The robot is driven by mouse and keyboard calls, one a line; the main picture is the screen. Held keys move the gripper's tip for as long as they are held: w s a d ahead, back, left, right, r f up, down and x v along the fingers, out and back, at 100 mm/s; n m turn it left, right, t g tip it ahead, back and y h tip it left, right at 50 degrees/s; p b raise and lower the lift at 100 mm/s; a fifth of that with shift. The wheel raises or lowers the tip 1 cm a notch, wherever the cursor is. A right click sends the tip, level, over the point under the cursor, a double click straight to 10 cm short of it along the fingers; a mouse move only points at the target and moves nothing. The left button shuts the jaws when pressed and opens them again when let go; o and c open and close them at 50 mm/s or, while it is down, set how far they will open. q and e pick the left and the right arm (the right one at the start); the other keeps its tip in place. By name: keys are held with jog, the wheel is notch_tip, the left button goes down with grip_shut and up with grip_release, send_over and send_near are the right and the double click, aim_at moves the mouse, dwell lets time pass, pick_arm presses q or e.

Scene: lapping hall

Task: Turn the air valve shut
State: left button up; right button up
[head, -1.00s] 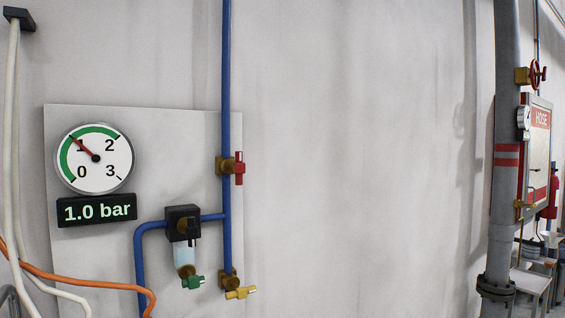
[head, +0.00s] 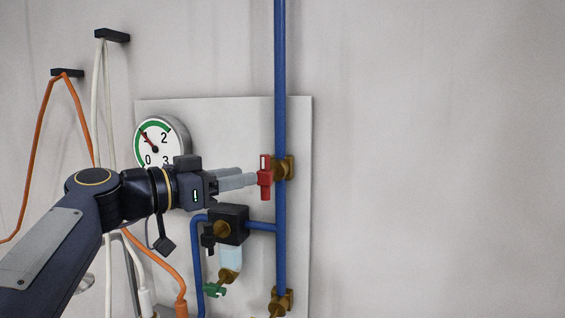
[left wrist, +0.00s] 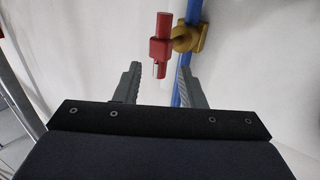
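The air valve has a red handle (head: 264,177) standing upright on a brass body (head: 284,168) on the blue vertical pipe (head: 280,80). My left gripper (head: 248,177) reaches in from the left, its fingertips close to the handle. In the left wrist view its fingers (left wrist: 158,70) are open and apart. The red handle (left wrist: 160,48) lies just ahead of them, its near end roughly between the tips. The brass body (left wrist: 188,38) is to the right of the handle. Whether a finger touches the handle cannot be told. My right gripper is not in view.
A round gauge (head: 160,140), partly covered by my arm, hangs on the pale panel (head: 220,120). Below are a black filter unit (head: 229,224), a green tap (head: 214,290) and a lower brass fitting (head: 282,300). Hoses hang at left. The wall right of the pipe is clear.

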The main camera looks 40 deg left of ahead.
aim_at(266, 172)
pick_arm(q)
jog(key=p+x, duration=0.2)
jog(key=x, duration=0.4)
jog(key=shift+w+p, duration=0.25)
jog(key=shift+p, duration=0.05)
jog(key=shift+w+f, duration=0.1)
jog(key=shift+c, duration=0.3)
grip_shut()
